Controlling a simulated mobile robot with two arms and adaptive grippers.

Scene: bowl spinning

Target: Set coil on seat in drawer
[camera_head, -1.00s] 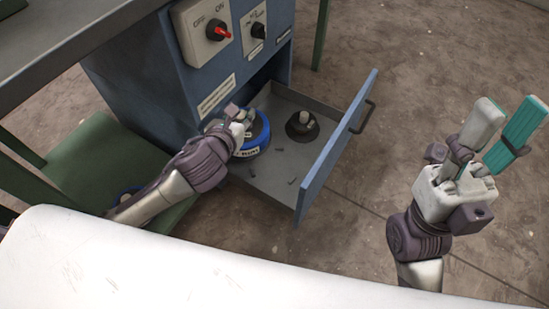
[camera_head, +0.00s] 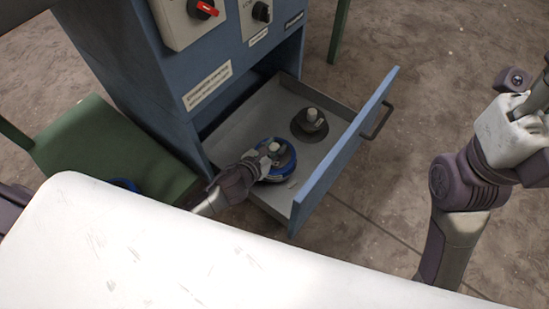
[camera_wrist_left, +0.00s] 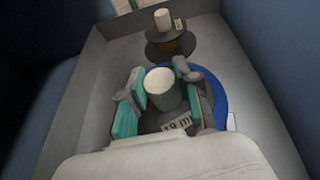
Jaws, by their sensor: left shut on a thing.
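The coil (camera_head: 281,170) is a round dark piece with a blue rim and a light knob, inside the open drawer (camera_head: 240,130), in its near part. My left gripper (camera_head: 268,155) is shut on its knob. The left wrist view shows the teal fingers (camera_wrist_left: 165,97) on either side of the pale knob, with the coil's blue rim (camera_wrist_left: 216,97) to the right. A dark, spool-like piece (camera_head: 310,124) with a light peg, which looks like the seat, stands farther back, apart from the coil. Whether the coil touches the drawer floor is unclear. My right gripper (camera_head: 530,100) is cut off at the right edge.
The drawer's blue front panel (camera_head: 345,150) with its handle stands to the right of the coil. The blue cabinet (camera_head: 200,60) with switches rises behind. A green seat-like surface (camera_head: 110,150) lies at left. The floor at right is open.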

